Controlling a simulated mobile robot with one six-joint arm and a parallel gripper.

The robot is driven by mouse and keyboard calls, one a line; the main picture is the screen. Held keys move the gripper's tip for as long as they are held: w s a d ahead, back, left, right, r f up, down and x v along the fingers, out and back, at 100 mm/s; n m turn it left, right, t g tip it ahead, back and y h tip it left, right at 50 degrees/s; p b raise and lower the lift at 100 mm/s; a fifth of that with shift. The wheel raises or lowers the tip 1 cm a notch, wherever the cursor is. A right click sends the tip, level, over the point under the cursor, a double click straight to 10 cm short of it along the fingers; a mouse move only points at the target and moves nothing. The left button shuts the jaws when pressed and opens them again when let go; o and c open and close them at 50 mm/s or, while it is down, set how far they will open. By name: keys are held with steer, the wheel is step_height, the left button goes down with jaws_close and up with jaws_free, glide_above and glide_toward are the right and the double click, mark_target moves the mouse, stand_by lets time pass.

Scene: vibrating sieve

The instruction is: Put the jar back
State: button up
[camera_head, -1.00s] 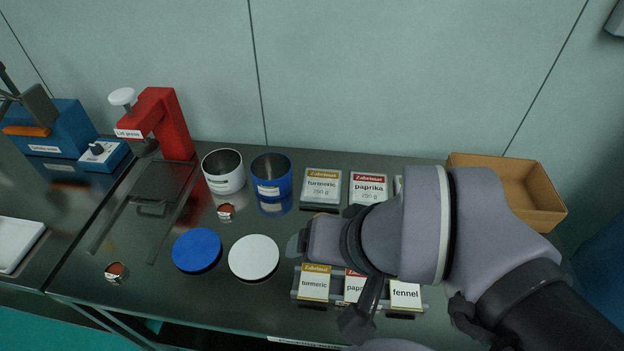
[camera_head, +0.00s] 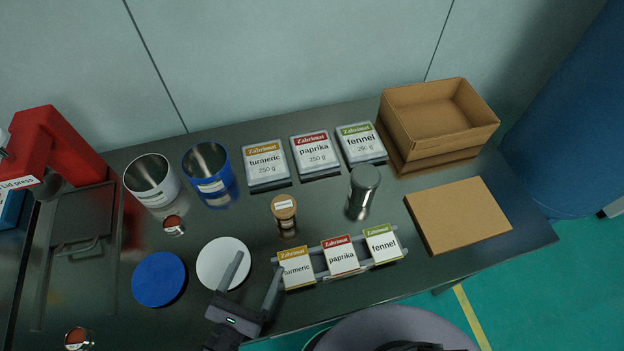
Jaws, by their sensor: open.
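A small jar with a brown, labelled lid (camera_head: 285,208) stands upright on the dark table, behind the sachet rack. A metal shaker-like container with a grey-green top (camera_head: 363,190) stands to its right; I cannot tell which of the two the task means. My gripper (camera_head: 258,266) is open and empty, at the table's front side, between the white lid (camera_head: 223,263) and the turmeric sachet (camera_head: 296,268). It is apart from the small jar, nearer the front edge.
The rack (camera_head: 318,264) holds turmeric, paprika and fennel sachets. Matching packs (camera_head: 314,154) stand behind. White (camera_head: 152,182) and blue (camera_head: 209,175) pots and a blue lid (camera_head: 159,279) are left. An open carton (camera_head: 440,120) and a flat brown board (camera_head: 458,215) are right.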

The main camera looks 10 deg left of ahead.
steer(key=b, duration=0.2)
glide_toward(288, 196)
steer(key=shift+w+d+f, duration=0.1)
steer(key=shift+w+f, duration=0.45)
steer(key=shift+w, duration=0.25)
steer(key=w+b, duration=0.1)
steer(key=w, duration=0.5)
steer(key=shift+d+b, duration=0.25)
steer(key=shift+b, duration=0.1)
steer(key=shift+r, duration=0.1)
steer(key=c, duration=1.7)
